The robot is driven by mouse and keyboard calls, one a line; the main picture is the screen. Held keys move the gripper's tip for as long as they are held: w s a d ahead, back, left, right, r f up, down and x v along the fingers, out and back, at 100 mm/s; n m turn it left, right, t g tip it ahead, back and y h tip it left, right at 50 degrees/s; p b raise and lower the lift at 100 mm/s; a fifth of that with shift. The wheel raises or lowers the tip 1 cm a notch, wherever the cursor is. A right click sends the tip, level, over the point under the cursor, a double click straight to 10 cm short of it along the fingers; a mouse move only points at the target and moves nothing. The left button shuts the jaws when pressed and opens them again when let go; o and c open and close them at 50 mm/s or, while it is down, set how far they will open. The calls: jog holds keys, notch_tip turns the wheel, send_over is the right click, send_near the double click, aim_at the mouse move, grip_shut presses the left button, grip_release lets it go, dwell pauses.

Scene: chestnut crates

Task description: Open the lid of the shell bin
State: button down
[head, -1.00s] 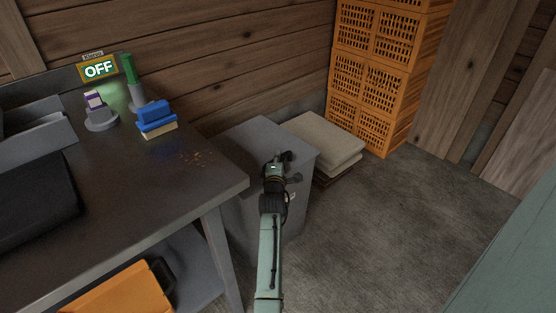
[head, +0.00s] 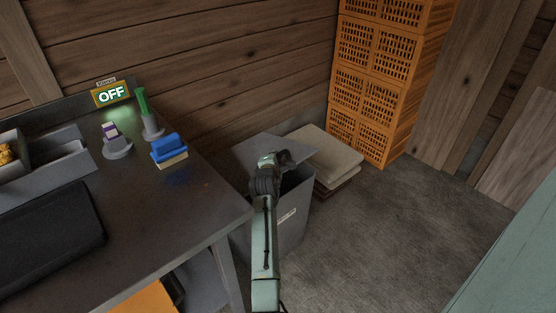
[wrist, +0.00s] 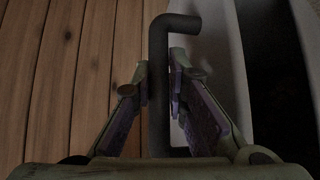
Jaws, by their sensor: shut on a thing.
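The grey shell bin (head: 292,232) stands on the floor beside the workbench, a pale label on its front. Its grey lid (head: 262,149) is raised and tilted, with a dark gap showing under its front edge. My gripper (head: 284,157) is at the lid, partly hidden by my own wrist in the head view. In the wrist view my gripper (wrist: 160,92) has its two fingers on either side of a dark bent bar handle (wrist: 160,50) and is shut on it. A pale edge and the dark bin opening show at the right there.
The workbench (head: 215,212) stands close at the left, with a blue block brush (head: 168,146) and an OFF sign (head: 111,93). Folded sacks (head: 326,153) lie behind the bin. Orange crates (head: 378,85) are stacked at the back.

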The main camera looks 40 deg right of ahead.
jog(key=shift+n+g, duration=0.3)
jog(key=shift+g, duration=0.1)
jog(key=r, duration=0.1)
jog(key=w+r+p, duration=0.2)
jog(key=shift+a+r, duration=0.1)
jog(key=shift+r, duration=0.25)
jog(key=shift+f, duration=0.1)
jog(key=c, duration=1.8)
grip_release()
jog(key=shift+c, duration=0.2)
jog(key=shift+s, duration=0.1)
